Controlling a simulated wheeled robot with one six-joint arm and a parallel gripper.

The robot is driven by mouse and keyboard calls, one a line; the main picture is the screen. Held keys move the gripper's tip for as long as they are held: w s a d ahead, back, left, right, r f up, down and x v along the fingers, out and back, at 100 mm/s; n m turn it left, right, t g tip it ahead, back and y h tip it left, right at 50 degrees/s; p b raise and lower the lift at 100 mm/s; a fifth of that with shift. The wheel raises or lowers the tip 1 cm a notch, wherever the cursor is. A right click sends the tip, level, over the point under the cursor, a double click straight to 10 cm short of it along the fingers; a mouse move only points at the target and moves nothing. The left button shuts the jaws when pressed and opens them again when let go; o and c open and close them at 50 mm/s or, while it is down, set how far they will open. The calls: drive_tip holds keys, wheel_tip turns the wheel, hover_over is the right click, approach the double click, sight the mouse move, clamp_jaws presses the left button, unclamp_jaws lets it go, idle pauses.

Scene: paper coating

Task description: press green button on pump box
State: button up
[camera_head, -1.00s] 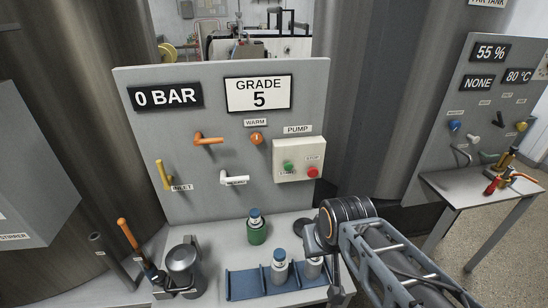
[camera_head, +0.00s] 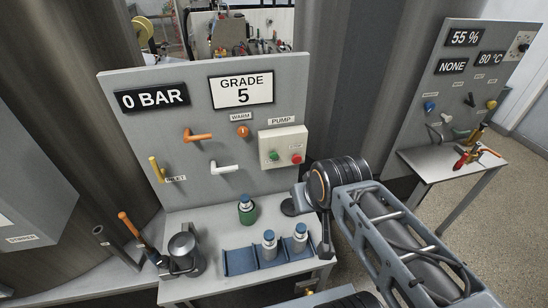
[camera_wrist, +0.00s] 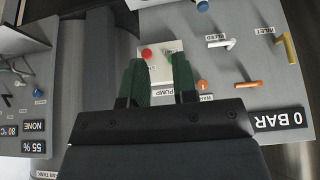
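The pump box (camera_head: 268,151) is a pale box on the grey panel, under the PUMP label. Its green button (camera_head: 274,156) is on the left and its red button (camera_head: 296,158) on the right. The wrist view shows the panel upside down, with the pump box (camera_wrist: 155,73) partly behind my fingers. There the red button (camera_wrist: 146,54) shows clear, while the green button (camera_wrist: 170,60) is partly covered by one finger. My gripper (camera_wrist: 158,62) is open and empty, its two green fingers apart. I cannot tell how far the fingertips are from the box.
An orange knob (camera_head: 242,132) and orange (camera_head: 198,136), white (camera_head: 225,168) and yellow (camera_head: 156,170) handles project from the panel. Below stand a green bottle (camera_head: 246,211) and a blue rack (camera_head: 240,263) with white bottles. A side table (camera_head: 440,158) holds tools at right.

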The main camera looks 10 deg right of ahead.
clamp_jaws()
idle(1.3)
wheel_tip(320, 180, down, 6)
drive_tip(key=b, duration=0.5)
drive_tip(key=shift+w+g, duration=0.15)
drive_tip(key=shift+g, duration=0.25)
